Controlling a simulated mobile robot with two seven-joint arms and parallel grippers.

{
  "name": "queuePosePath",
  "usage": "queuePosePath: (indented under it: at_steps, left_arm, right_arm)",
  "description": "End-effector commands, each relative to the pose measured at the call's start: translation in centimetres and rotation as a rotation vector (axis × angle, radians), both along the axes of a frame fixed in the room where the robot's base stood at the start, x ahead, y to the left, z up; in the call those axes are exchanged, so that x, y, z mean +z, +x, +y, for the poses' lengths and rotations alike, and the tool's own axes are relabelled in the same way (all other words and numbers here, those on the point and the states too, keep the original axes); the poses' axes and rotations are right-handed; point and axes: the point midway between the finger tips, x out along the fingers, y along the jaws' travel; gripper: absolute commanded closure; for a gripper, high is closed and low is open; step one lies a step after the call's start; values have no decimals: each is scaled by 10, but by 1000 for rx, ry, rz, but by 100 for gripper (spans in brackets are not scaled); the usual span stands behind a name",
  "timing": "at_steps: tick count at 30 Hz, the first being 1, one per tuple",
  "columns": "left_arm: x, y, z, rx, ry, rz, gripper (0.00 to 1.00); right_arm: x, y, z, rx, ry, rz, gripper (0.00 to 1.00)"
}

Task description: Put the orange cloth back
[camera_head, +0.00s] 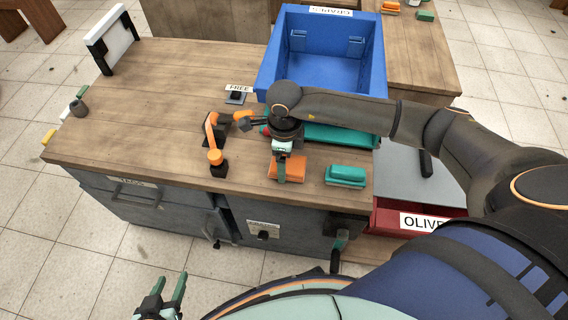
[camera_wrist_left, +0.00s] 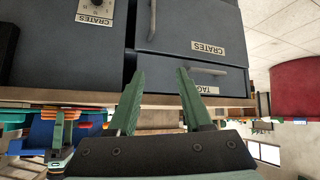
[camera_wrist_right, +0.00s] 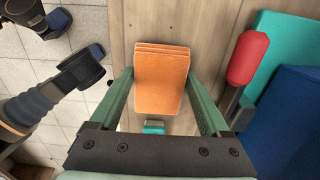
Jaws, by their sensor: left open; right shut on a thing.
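The orange cloth (camera_head: 294,170), a folded stack, is at the wooden bench's front edge. My right gripper (camera_head: 282,168) reaches down onto it and is shut on it. In the right wrist view the orange cloth (camera_wrist_right: 161,82) lies between the two green fingers, with bench wood around it. I cannot tell whether it still touches the bench. My left gripper (camera_head: 168,292) is open and empty, low in front of the bench. In the left wrist view its fingers (camera_wrist_left: 160,95) are apart, facing the grey drawers.
An orange jointed device (camera_head: 213,135) stands to the left. A red crate labelled OLIVES (camera_head: 390,219) is at right.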

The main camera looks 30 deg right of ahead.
Motion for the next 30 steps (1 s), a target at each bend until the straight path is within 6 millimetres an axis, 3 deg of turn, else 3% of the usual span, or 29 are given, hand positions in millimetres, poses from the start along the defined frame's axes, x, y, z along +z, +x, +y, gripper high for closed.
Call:
queuePosePath:
  at_steps: [4, 29, 30]
  left_arm:
    - [-1, -1, 1, 1, 2, 1, 50]
    - [15, 16, 2, -5, 6, -85, 50]
    - [16, 17, 3, -6, 6, -90, 50]
  right_arm:
    - [-12, 0, 1, 1, 2, -1, 64]
    - [-17, 0, 1, 1, 2, -1, 64]
    - [-17, 0, 1, 1, 2, -1, 17]
